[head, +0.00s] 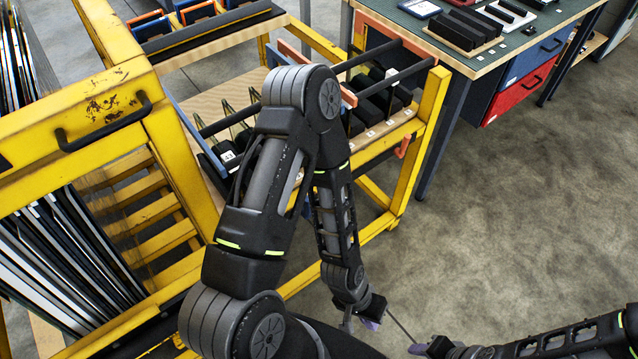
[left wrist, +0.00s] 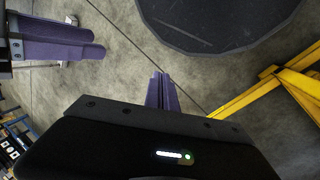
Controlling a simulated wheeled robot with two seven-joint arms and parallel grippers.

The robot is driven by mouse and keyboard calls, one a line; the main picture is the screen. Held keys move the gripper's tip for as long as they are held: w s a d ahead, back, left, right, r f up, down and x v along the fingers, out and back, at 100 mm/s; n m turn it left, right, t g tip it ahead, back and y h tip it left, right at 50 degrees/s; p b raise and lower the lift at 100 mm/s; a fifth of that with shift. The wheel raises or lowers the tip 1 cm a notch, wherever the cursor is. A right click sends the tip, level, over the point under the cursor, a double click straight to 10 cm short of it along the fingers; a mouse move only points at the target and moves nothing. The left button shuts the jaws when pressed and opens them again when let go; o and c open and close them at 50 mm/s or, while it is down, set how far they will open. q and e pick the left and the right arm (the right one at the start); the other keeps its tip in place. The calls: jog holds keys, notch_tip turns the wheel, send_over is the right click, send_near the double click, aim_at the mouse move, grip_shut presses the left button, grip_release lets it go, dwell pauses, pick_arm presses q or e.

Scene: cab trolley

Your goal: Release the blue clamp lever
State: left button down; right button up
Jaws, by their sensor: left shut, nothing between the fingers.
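My left gripper (head: 371,324) hangs low over bare floor, in front of the yellow trolley and apart from it. Its purple fingers (left wrist: 160,92) are together and empty in the left wrist view. My right gripper (head: 415,349) is at the bottom of the head view, to the right of the left one. Its purple fingers (left wrist: 62,40) also show at the upper left of the left wrist view, but their gap is unclear. I cannot make out the blue clamp lever for sure. My left arm covers part of the trolley's middle.
The yellow trolley (head: 432,100) holds dark parts on a wooden shelf between black bars (head: 360,58). Panels (head: 60,262) stand in its left side. A workbench (head: 480,66) with blue and red drawers is behind. Concrete floor (head: 520,210) at right is clear.

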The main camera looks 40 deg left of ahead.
pick_arm(q)
jog(key=w+a+r+m+g+y, duration=0.1)
jog(key=w+a+r+m, duration=0.25)
jog(key=w, duration=0.35)
jog(key=w+a+r+m, duration=0.2)
jog(key=w+a+r, duration=0.15)
jog(key=w, duration=0.35)
jog(key=w+a+r+m+g+y, duration=0.1)
jog(key=w+a+r+y, duration=0.1)
jog(key=a+r, duration=0.6)
jog(key=w+a+r+m+g+y, duration=0.1)
jog(key=w+a+r+y, duration=0.1)
jog(key=w+a+r, duration=0.2)
jog(key=a+r, duration=0.3)
jog(key=r, duration=0.3)
jog(key=shift+a+y, duration=0.3)
jog(key=shift+a, duration=0.05)
